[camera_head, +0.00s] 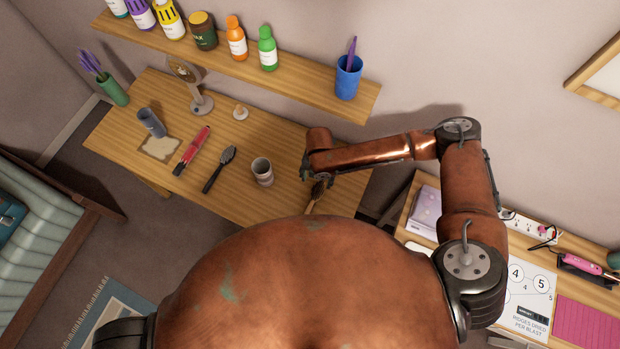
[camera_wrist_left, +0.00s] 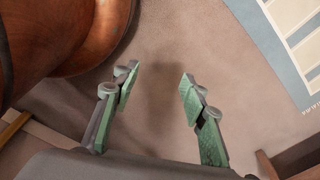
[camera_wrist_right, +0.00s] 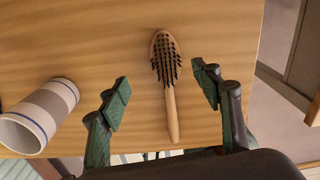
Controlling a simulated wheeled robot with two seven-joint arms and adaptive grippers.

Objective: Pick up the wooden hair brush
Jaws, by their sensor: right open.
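The wooden hair brush (camera_wrist_right: 165,60) lies bristles up on the wooden table (camera_wrist_right: 100,40), its handle toward my right gripper. In the head view the brush (camera_head: 317,190) shows near the table's front right, partly hidden by my arm and body. My right gripper (camera_wrist_right: 160,76) is open, one finger on each side of the brush in the right wrist view, with nothing held. In the head view the right gripper (camera_head: 308,174) is close to the brush's head end. My left gripper (camera_wrist_left: 160,75) is open and empty over the floor.
A striped cup (camera_head: 262,171) stands left of the brush. A black brush (camera_head: 220,168), a red-handled item (camera_head: 192,150), a grey cup (camera_head: 152,122) and a mirror (camera_head: 190,85) are farther left. A shelf (camera_head: 300,83) with bottles overhangs the back. A second table (camera_head: 400,222) is at right.

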